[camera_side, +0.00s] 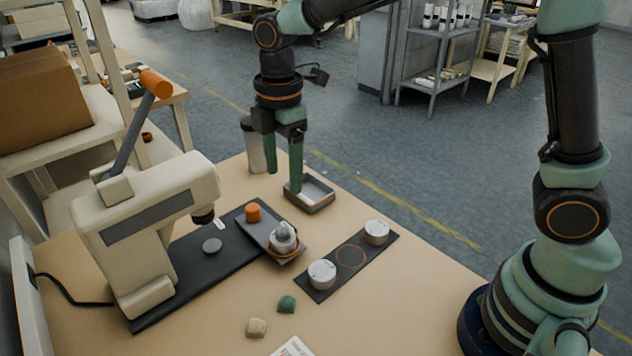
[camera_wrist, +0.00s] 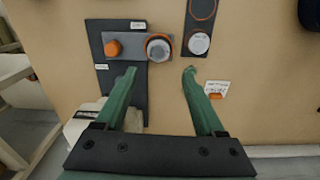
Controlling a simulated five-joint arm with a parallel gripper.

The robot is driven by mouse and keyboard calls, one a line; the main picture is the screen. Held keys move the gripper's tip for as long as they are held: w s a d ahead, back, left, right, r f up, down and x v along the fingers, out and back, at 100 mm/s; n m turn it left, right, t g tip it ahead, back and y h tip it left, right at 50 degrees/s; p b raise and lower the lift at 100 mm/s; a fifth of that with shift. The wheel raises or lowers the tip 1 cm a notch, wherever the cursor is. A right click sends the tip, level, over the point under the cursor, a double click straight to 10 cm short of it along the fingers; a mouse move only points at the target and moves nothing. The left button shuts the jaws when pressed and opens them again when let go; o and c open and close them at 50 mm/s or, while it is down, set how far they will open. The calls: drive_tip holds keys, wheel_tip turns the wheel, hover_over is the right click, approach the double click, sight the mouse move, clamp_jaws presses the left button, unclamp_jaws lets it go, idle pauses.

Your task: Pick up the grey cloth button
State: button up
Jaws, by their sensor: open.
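No thing is plainly a grey cloth button. The candidates are a flat grey disc (camera_side: 212,245) on the black base plate under the press head, and a round grey piece (camera_side: 283,238) in an orange ring on a grey bar. The ringed piece also shows in the wrist view (camera_wrist: 159,48). A green cushion-like piece (camera_side: 286,304) and a beige one (camera_side: 257,327) lie on the table's front. My gripper (camera_side: 283,181) is open and empty above the table's far part. Its fingers also show in the wrist view (camera_wrist: 160,70), with the ringed piece between and beyond the tips.
A cream press (camera_side: 145,225) stands at left. An orange knob (camera_side: 252,212) is on the grey bar. Two white tins (camera_side: 322,274) (camera_side: 376,232) stand on a dark strip. A shallow metal tray (camera_side: 323,203) and a grey cylinder (camera_side: 254,150) are near my gripper.

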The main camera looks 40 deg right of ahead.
drive_tip(key=f, duration=0.1)
hover_over(282, 229)
drive_tip(key=shift+n, duration=0.3)
drive_tip(key=f, duration=0.6)
drive_tip(key=shift+s+d+f, duration=0.1)
drive_tip(key=shift+s, duration=0.15)
drive_tip(key=shift+w+f, duration=0.2)
drive_tip(key=shift+f, duration=2.55)
drive_tip(key=c, duration=1)
